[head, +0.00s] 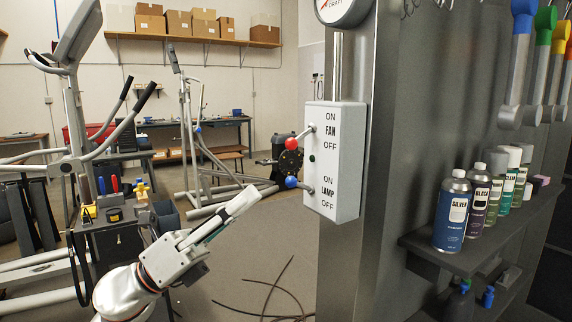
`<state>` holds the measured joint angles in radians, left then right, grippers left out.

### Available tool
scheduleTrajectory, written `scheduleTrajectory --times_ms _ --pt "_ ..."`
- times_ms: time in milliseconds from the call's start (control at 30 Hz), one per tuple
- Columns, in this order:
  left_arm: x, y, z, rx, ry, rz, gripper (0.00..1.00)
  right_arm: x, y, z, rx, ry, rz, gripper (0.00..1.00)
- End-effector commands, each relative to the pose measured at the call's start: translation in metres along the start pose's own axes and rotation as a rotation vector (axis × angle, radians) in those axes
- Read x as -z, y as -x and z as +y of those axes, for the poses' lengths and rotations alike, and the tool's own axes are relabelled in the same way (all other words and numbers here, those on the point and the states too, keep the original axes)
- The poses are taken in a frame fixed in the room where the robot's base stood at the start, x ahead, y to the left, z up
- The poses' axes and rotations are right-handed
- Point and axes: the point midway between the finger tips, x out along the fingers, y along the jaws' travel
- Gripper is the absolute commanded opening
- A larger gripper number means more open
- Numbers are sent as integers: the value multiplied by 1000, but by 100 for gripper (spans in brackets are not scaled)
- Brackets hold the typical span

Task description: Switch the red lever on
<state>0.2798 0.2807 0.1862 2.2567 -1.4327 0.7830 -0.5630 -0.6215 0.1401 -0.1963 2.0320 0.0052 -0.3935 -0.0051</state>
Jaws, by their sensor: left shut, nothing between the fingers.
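A white switch box (335,165) is mounted on a grey metal pillar. Its upper switch is marked FAN and its lower one LAMP, each with ON above and OFF below. The red lever (291,144) sticks out to the left beside FAN, its red ball hanging lower than its pivot, near the OFF height. A blue-ball lever (291,182) sits below it beside LAMP. My left gripper (248,198) is shut and empty, its fingers pointing up and right. It is left of and below both levers and appears apart from them. My right gripper is not in view.
A shelf with several spray cans (453,211) is on the pillar's right side, with coloured-handled tools above. A tool cart (110,240) and exercise machines stand left and behind. Cables (275,290) lie on the floor. The space between my gripper and the levers looks clear.

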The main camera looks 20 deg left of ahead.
Motion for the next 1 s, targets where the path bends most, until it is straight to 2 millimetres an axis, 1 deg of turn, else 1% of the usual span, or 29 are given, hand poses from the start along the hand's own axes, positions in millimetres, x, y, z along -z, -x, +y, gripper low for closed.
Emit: scheduleTrajectory --times_ms 233,367,467,700,800,900,1000 --pt "0 -1 0 0 3 -1 0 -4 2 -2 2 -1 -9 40" --pt "-1 -10 -1 3 4 -3 0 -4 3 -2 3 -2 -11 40" --pt "-3 -25 -2 4 3 -3 0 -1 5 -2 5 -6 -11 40" --pt "-3 -68 -3 5 3 -4 0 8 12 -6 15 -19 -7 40" --pt "-2 -82 -2 3 4 -3 0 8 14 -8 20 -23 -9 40" --pt "-2 -92 -1 2 5 -4 0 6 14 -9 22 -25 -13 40" --pt "-1 -98 0 0 5 -2 0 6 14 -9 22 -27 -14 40"
